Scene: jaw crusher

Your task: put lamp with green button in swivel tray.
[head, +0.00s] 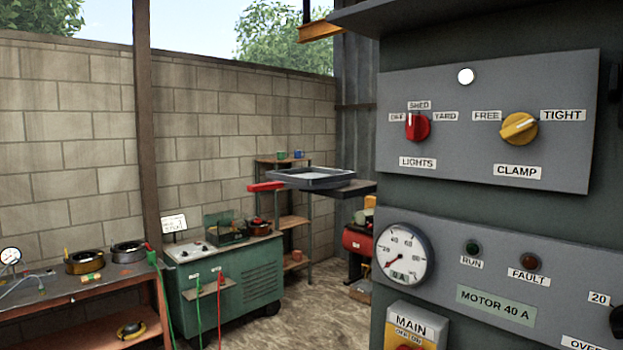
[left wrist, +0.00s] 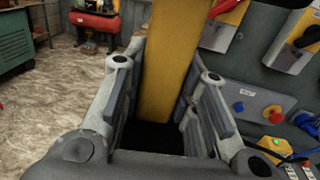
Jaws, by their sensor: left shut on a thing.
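In the left wrist view my left gripper (left wrist: 168,95) is shut on a long yellow thing (left wrist: 176,45), which stands up between its fingers. No green button shows on the visible side of this thing, so I cannot tell from here whether it is the lamp. In the head view a shallow grey tray (head: 318,180) with a red handle (head: 265,187) at its left stands out in mid-height beyond the control panel; it looks like the swivel tray. Its inside looks empty, seen at a low angle. Neither gripper shows in the head view.
A grey control panel (head: 488,122) with red and yellow knobs fills the right. A green cabinet (head: 225,285), a workbench (head: 80,290) and a wooden shelf (head: 292,222) stand by the block wall. Floor between is open.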

